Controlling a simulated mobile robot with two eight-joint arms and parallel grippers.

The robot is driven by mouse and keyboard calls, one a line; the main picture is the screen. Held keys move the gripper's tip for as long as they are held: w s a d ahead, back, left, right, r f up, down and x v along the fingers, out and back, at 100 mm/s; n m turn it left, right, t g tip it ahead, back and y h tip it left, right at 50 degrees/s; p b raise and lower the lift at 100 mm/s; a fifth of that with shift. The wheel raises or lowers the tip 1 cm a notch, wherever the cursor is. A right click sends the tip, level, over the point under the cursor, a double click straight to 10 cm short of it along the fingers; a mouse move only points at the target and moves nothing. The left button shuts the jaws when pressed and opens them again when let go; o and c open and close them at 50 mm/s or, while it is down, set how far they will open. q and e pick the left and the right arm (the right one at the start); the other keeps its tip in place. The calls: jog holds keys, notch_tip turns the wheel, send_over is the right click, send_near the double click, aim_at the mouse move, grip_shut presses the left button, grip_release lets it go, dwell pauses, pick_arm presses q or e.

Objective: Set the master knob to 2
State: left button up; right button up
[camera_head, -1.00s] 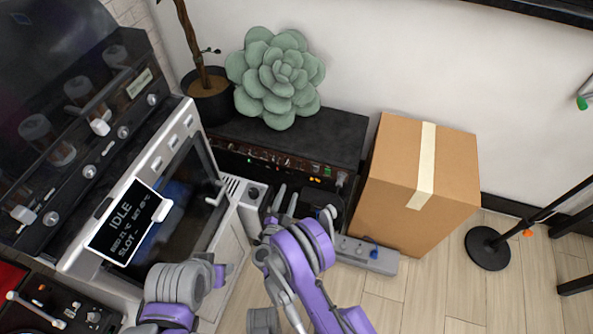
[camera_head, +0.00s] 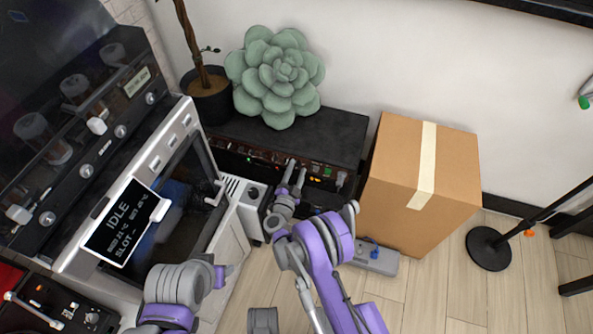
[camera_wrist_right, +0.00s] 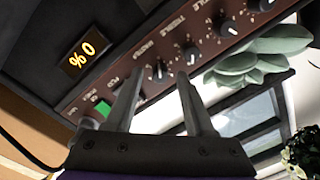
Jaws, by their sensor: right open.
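The black amplifier (camera_head: 335,130) stands against the wall, its dark red control panel facing me. The right wrist view shows this panel (camera_wrist_right: 215,45) tilted and upside down, with a row of dark knobs. My right gripper (camera_head: 297,168) is at the panel; in the wrist view its two fingers (camera_wrist_right: 158,78) are apart. One knob (camera_wrist_right: 160,70) shows between the fingertips; contact cannot be told. Another knob (camera_wrist_right: 190,53) is beside one fingertip. An amber display (camera_wrist_right: 82,54) reads 0 %. My left gripper is out of view.
A green succulent (camera_head: 276,80) sits on the amplifier. A cardboard box (camera_head: 400,210) stands close on its right, a machine with an IDLE screen (camera_head: 125,222) on its left. A grey pedal strip (camera_head: 372,260) lies on the floor in front. A green switch (camera_wrist_right: 103,107) is near one finger.

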grip_shut()
dwell(0.3)
jog(key=m+b, duration=0.4)
jog(key=m, duration=0.5)
jog(key=shift+f+b, duration=0.15)
jog(key=shift+b, duration=0.2)
jog(key=shift+m+b, duration=0.3)
jog(key=shift+m, duration=1.3)
